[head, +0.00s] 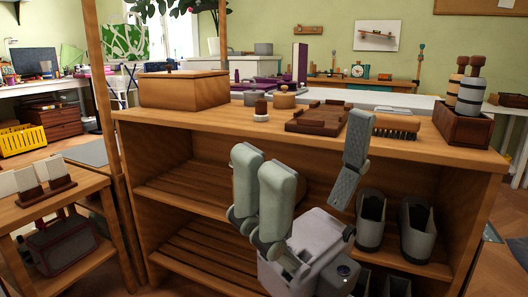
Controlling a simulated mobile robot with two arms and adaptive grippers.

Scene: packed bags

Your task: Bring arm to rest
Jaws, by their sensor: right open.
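My right gripper (308,150) is in front of the wooden shelf unit (210,137). Its grey fingers point up and stand wide apart, two on the left and one on the right. Nothing is between them. The single finger overlaps the front edge of the shelf top in the picture; I cannot tell how far it is from the wood. The grey palm below hides part of the lower shelves. My left gripper is not in view.
The shelf top holds a lidded wooden box (183,90), a dark wooden tray (318,116), a brush (396,132) and a crate with bottles (460,129). Grey shoes (417,231) stand inside at right. A low side table (85,184) with a bag (58,243) stands at left.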

